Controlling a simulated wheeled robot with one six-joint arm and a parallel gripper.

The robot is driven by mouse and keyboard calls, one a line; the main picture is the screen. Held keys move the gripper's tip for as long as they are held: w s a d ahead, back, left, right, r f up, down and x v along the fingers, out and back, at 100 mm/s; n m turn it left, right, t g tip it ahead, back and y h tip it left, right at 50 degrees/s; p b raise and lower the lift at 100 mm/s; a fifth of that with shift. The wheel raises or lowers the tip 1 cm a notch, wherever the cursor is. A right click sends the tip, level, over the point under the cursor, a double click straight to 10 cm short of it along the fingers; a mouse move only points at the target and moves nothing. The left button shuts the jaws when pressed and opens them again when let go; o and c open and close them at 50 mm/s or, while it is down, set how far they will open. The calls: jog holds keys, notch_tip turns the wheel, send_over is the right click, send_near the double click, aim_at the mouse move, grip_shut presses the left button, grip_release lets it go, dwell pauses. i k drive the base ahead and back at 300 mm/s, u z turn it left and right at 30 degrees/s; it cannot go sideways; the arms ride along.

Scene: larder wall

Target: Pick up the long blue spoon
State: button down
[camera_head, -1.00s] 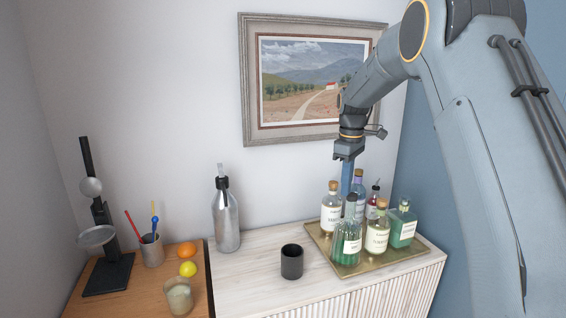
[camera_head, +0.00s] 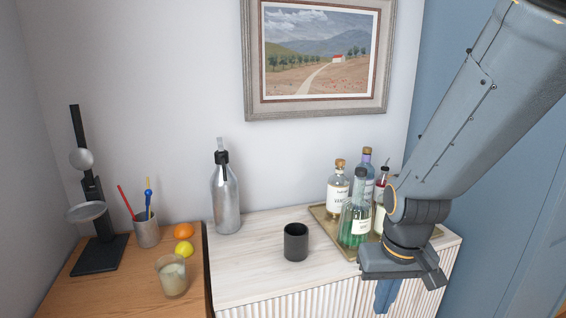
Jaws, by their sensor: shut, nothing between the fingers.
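The long blue spoon (camera_head: 148,198) stands upright in a grey metal cup (camera_head: 146,231) on the wooden counter at the left, with its upper part showing above the rim. A red utensil (camera_head: 126,201) leans left in the same cup. The lower ends of both are hidden inside the cup. My gripper (camera_head: 386,297) is at the lower right, pointing down in front of the ribbed cabinet front. It is shut and empty, far to the right of the spoon.
A silver siphon bottle (camera_head: 225,198) and a black cup (camera_head: 296,242) stand between the spoon and my gripper. A glass (camera_head: 172,276), lemon (camera_head: 184,248) and orange (camera_head: 183,230) sit near the cup. A black citrus press (camera_head: 98,252) is at the left. Several bottles (camera_head: 355,222) stand on a tray (camera_head: 318,212).

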aim_at(147, 193)
jog(key=u, duration=1.4)
jog(key=k, duration=0.5)
jog(key=u, duration=1.05)
jog(key=i, duration=0.85)
jog(key=z, duration=2.5)
jog(key=i, duration=0.25)
jog(key=u, duration=0.05)
